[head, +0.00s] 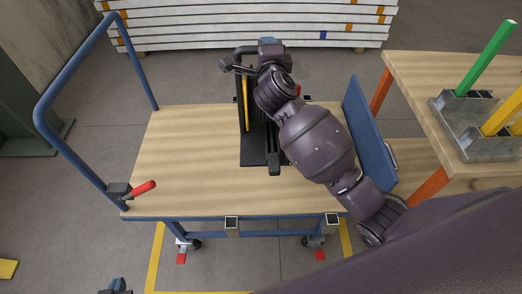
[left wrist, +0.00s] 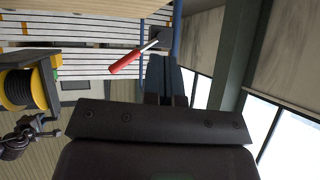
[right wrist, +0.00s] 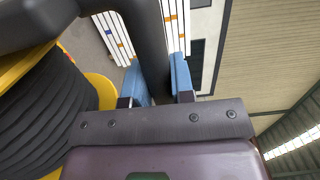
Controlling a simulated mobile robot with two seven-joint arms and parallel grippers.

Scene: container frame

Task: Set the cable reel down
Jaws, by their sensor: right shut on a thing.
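The cable reel stands in a black frame with yellow sides (head: 246,105), over the cart's wooden deck (head: 190,150) in the head view. The black cable drum (right wrist: 45,115) fills the left of the right wrist view. My right gripper (right wrist: 160,80) is shut on the frame's black top bar, blue fingertips on either side. In the left wrist view, which is upside down, the reel (left wrist: 25,90) shows apart from the deck (left wrist: 100,8), held above it. My left gripper (head: 115,287) is empty at the bottom left, its fingers together in the left wrist view (left wrist: 168,75).
The cart has a blue push handle (head: 60,85) at left, a red lever (head: 144,188) and a blue end panel (head: 368,135). A workbench (head: 430,75) with coloured posts stands at right. White slats (head: 250,25) lie behind. The deck's left half is clear.

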